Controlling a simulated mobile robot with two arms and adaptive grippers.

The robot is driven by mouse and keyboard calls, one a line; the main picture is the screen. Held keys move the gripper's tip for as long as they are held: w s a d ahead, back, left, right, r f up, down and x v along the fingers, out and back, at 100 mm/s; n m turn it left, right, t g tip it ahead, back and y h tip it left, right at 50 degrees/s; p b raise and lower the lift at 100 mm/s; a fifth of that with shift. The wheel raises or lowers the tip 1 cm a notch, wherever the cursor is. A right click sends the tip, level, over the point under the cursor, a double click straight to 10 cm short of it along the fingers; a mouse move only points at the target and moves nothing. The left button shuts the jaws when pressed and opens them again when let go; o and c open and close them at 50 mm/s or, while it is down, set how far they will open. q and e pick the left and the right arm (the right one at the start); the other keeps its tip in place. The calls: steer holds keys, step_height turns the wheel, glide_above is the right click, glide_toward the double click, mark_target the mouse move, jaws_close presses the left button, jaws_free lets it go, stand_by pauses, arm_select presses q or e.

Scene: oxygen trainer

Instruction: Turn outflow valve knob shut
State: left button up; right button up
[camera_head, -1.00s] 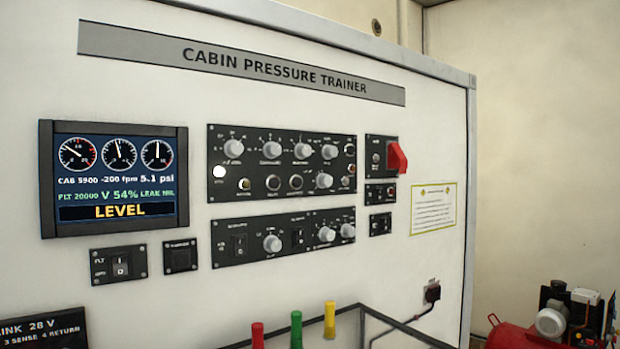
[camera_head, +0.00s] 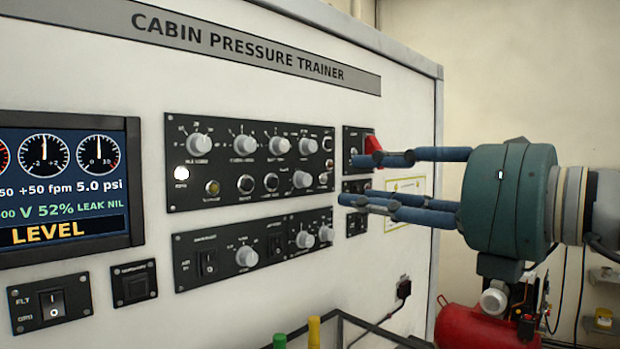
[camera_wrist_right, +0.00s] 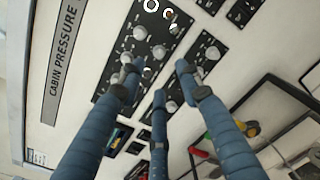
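My right gripper (camera_head: 357,180) comes in from the right, its blue fingers spread apart and empty, pointing left in front of the right end of the panels. It also shows open in the right wrist view (camera_wrist_right: 158,88). The upper black panel (camera_head: 225,200) carries several grey knobs. The lower panel (camera_head: 215,277) carries a knob at its left (camera_head: 247,257) and two at its right, one of them at the far end (camera_head: 326,234). The labels are too small to tell which is the outflow valve knob. The display (camera_head: 65,180) reads V 52%. My left gripper is not in view.
A red switch guard (camera_head: 372,145) is partly behind the right fingers. Small switch panels sit below the display, one with a rocker (camera_head: 52,302). A dark frame (camera_head: 385,333) and green and yellow handles stand low in front. A red compressor (camera_head: 470,325) stands at right.

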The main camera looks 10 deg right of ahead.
mark_target(307, 182)
steer(key=p+x, duration=0.4)
steer(key=x, duration=0.5)
steer(key=shift+a+r, duration=0.1)
steer(key=shift+a, duration=0.05)
steer(key=shift+w+a+p, duration=0.15)
steer(key=shift+w+p, duration=0.15)
steer(key=shift+p, duration=0.05)
jaws_close()
